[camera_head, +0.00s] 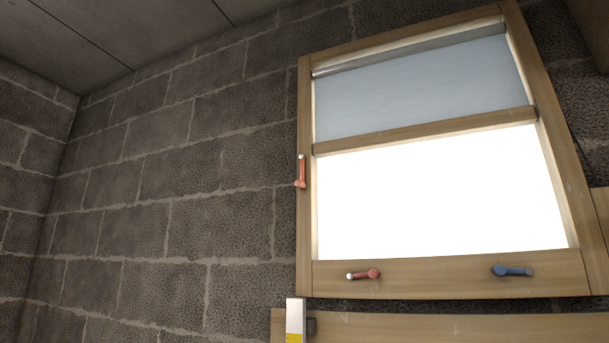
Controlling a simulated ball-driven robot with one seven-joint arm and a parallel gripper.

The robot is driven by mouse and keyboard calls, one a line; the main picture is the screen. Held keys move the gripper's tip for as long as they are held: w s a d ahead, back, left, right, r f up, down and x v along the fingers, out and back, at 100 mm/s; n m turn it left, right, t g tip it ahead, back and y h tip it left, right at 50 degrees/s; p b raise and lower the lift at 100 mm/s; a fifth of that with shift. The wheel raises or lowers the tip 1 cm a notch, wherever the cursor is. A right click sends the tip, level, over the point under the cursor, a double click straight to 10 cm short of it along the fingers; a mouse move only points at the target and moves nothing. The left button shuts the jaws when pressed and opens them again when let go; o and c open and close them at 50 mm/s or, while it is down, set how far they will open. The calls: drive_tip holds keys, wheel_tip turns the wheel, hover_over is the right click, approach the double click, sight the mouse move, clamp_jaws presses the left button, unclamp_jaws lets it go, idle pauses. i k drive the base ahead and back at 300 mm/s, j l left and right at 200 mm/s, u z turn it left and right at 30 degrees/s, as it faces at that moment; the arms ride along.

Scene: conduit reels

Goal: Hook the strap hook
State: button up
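No strap hook can be made out in the head view, and no strap is recognisable. My gripper is not in view. A wooden window frame (305,230) fills the right half of the picture. A red peg-like handle (301,172) sits upright on its left side.
A pale blind (420,88) covers the window's upper part. A narrow white piece with a yellow patch (295,322) stands at the bottom edge, before a wooden board (450,329). Bare block wall (170,200) fills the left. A grey ceiling (110,30) is above.

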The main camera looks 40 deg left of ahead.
sight(299, 184)
drive_tip(key=i+j+u, duration=0.1)
drive_tip(key=u, duration=0.25)
drive_tip(key=i+u, duration=0.3)
drive_tip(key=k+j, duration=0.05)
